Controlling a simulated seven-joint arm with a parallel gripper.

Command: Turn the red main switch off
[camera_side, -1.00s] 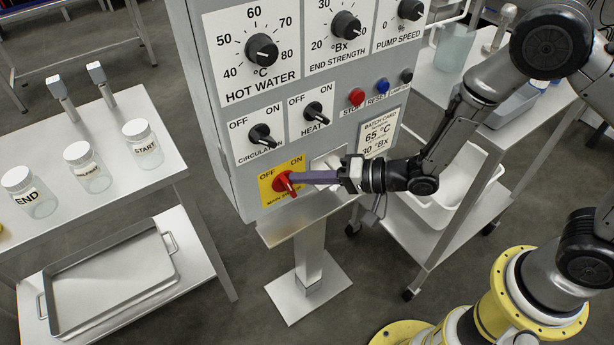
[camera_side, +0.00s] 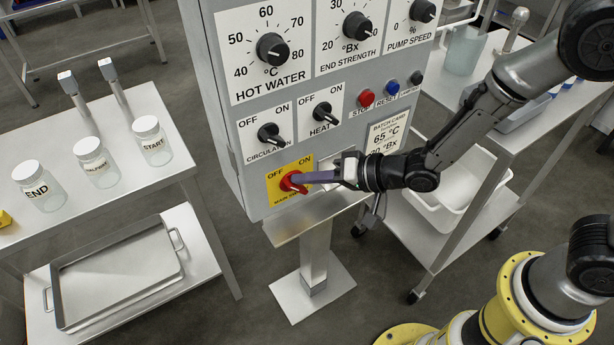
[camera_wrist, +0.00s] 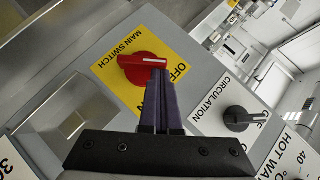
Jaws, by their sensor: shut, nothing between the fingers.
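The red main switch (camera_side: 288,183) sits on a yellow plate (camera_side: 275,203) at the lower part of the grey panel. In the wrist view the red switch (camera_wrist: 137,74) has a bar handle, with its white-marked end towards the OFF label (camera_wrist: 179,71). My gripper (camera_side: 298,179) is shut, its purple fingers together with nothing between them. In the wrist view the fingertips (camera_wrist: 158,72) are at the marked end of the handle, seemingly touching it. The fingers hide most of the ON label there.
The circulation knob (camera_side: 271,134) and heat knob (camera_side: 322,113) are just above the plate. A batch card (camera_side: 386,135) hangs to the right. A table with several jars (camera_side: 95,165) stands left, and a cart with a white tub (camera_side: 450,195) stands right.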

